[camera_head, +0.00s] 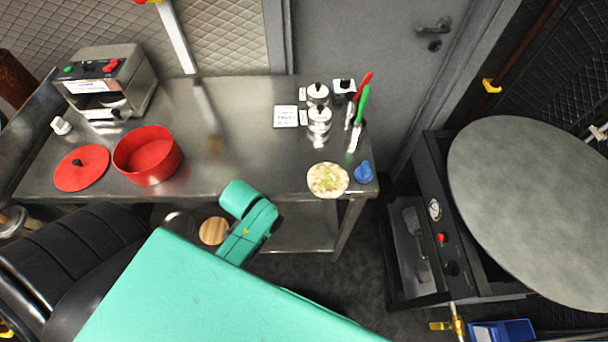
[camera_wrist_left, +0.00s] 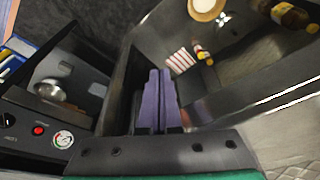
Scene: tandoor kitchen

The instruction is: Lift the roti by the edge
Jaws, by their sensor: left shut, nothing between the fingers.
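The roti (camera_head: 328,180) is a pale round flatbread with yellow-green patches. In the head view it lies near the front right corner of the steel table (camera_head: 245,160), close to the front edge. In the left wrist view I cannot pick it out for sure. My left gripper (camera_wrist_left: 158,100) shows there as two purple fingers pressed together, empty. They point past the dark cooker side, away from any touching object. In the head view my teal arm covers the lower middle, and the left gripper's fingers are hidden. My right gripper is in neither view.
A blue object (camera_head: 364,173) sits just right of the roti. Steel canisters (camera_head: 319,125) and red- and green-handled tools (camera_head: 360,115) stand behind. A red pot (camera_head: 148,156) and red lid (camera_head: 82,168) are left. The round griddle (camera_head: 535,210) stands right, across a floor gap.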

